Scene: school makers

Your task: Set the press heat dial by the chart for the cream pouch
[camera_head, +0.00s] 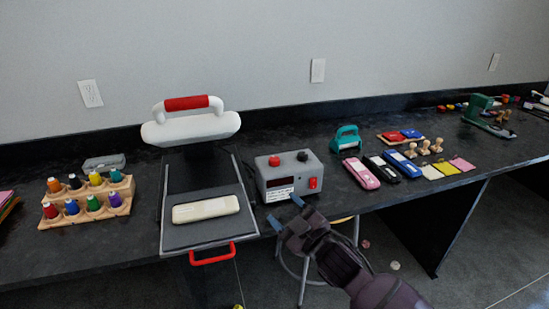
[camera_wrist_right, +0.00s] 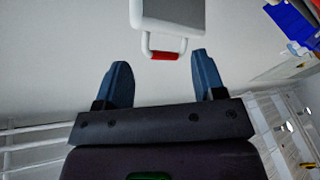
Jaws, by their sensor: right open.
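The cream pouch (camera_head: 206,208) lies flat on the dark bed of the open heat press (camera_head: 176,240). The press's white lid (camera_head: 190,127) is raised, with a red handle. The grey control box (camera_head: 287,172) stands right of the press. It has a red knob (camera_head: 274,160) and a black knob (camera_head: 303,156) on top, a dark display and a red switch (camera_head: 313,183) in front. A white printed label (camera_head: 280,193) is on its front, too small to read. My right gripper (camera_head: 285,212) is open and empty in front of the box, also seen in the wrist view (camera_wrist_right: 162,75). My left gripper is out of view.
A wooden rack of colored bottles (camera_head: 88,200) stands left of the press. Right of the box are a teal tool (camera_head: 347,139), several pouches, wooden stamps and color swatches (camera_head: 440,169). A stool (camera_head: 303,265) stands below the bench's front edge.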

